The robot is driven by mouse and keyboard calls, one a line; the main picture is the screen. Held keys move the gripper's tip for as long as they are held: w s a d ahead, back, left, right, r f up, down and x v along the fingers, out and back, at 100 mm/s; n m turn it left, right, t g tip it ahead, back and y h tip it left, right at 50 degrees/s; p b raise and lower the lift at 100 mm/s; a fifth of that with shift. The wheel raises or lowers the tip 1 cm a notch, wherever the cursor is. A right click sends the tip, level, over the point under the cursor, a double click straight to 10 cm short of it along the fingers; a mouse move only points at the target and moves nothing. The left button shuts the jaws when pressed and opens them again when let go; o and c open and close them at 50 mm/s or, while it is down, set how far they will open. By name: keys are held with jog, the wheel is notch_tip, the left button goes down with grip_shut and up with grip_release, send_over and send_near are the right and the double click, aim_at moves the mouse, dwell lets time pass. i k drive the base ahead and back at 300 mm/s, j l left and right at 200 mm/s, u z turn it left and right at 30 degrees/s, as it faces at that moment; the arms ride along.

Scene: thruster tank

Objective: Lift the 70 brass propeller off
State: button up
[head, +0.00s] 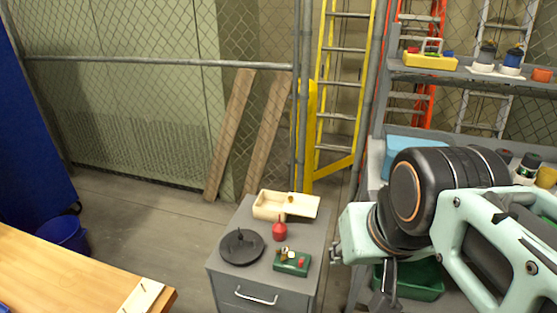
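No propeller can be made out with certainty at this size. A small green block (291,264) sits at the front right of the grey cabinet top, with a small brass-coloured part (284,252) and a red part on it. A round black dish with a short upright post (241,247) is to its left. A pale wooden box (268,205) with a small brass-coloured piece near its right side stands at the back. My gripper (385,298) hangs to the right of the cabinet, apart from these things. Its dark fingers are partly hidden, so its opening is unclear.
A wooden table (70,275) with a white pegged board (143,296) is at lower left. Grey shelving (455,74) with several items and a green bin (425,283) are at right. A mesh fence and ladders stand behind.

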aim_at(284, 253)
jog(key=k+j+z, duration=0.1)
jog(key=j, duration=0.2)
jog(key=i+l+z, duration=0.25)
jog(key=i, duration=0.35)
jog(key=z, duration=0.3)
jog(key=k+j+z, duration=0.15)
jog(key=j, duration=0.25)
jog(key=i+l+u, duration=0.35)
jog(key=l, duration=0.2)
jog(key=k, duration=0.05)
